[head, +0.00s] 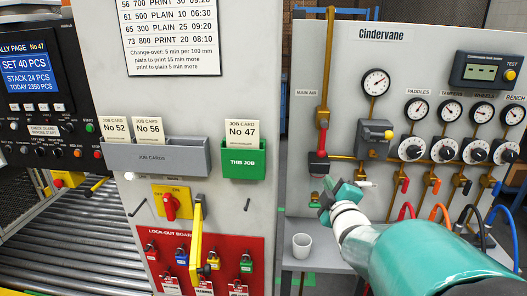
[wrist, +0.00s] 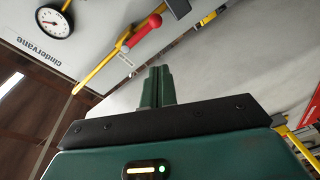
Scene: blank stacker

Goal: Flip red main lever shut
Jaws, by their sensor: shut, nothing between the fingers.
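The red main lever (head: 322,118) is on the brass pipe under the MAIN AIR label, at the left of the Cindervane panel in the head view. It appears in line with the upright pipe. In the wrist view a red handle (wrist: 146,33) lies along the yellow pipe, beyond the fingertips and apart from them. My gripper (head: 338,197) is below the lever, in front of the lower panel. Its green fingers (wrist: 160,82) are together and empty in the wrist view. My gripper hides part of the lower pipework in the head view.
A grey regulator (head: 375,139) and a gauge (head: 376,82) sit right of the lever. Several dials and small coloured levers fill the panel's right side. A white cup (head: 301,245) stands below left of my gripper.

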